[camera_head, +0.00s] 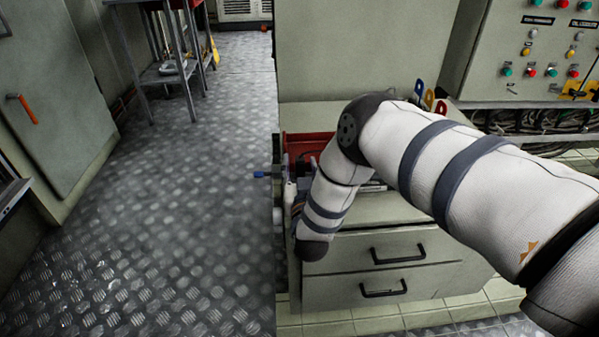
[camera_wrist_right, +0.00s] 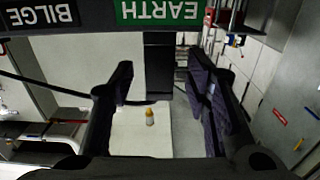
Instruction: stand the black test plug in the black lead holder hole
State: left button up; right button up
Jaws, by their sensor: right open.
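My right gripper (camera_wrist_right: 160,88) is open in the right wrist view, with its two dark fingers well apart. A dark upright block (camera_wrist_right: 158,68) shows between the fingers; I cannot tell whether it is part of the black test plug or something behind. A thin black cable (camera_wrist_right: 50,90) runs in from the left towards the left finger. A dark bar across the top carries an upside-down black BILGE label (camera_wrist_right: 40,16) and a green EARTH label (camera_wrist_right: 160,12). I cannot make out the black lead holder hole. In the head view my right forearm hides most of the gripper area. My left gripper is out of view.
A pale drawer cabinet (camera_head: 385,270) stands under my right arm, with a red box (camera_head: 305,145) on top. A button panel (camera_head: 545,50) is at the right. The metal floor (camera_head: 150,230) at left is clear.

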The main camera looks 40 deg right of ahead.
aim_at(300, 158)
jog(key=shift+w+d+f, duration=0.1)
jog(key=shift+w+d, duration=0.25)
jog(key=shift+w, duration=0.15)
grip_shut()
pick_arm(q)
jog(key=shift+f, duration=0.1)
pick_arm(e)
jog(key=shift+r, duration=0.4)
notch_tip(300, 158, up, 3)
jog(key=shift+s+r+p, duration=0.1)
jog(key=shift+r+p, duration=0.05)
jog(key=shift+p, duration=0.55)
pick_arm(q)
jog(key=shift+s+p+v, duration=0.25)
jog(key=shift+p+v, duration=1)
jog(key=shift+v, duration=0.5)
pick_arm(e)
jog(key=s+a+r, duration=0.1)
jog(key=s+r, duration=0.1)
jog(key=s, duration=0.4)
jog(key=s+a+r, duration=0.1)
jog(key=s+r, duration=0.2)
jog(key=s, duration=0.4)
jog(key=shift+s+a+r, duration=0.25)
jog(key=shift+s+a, duration=0.05)
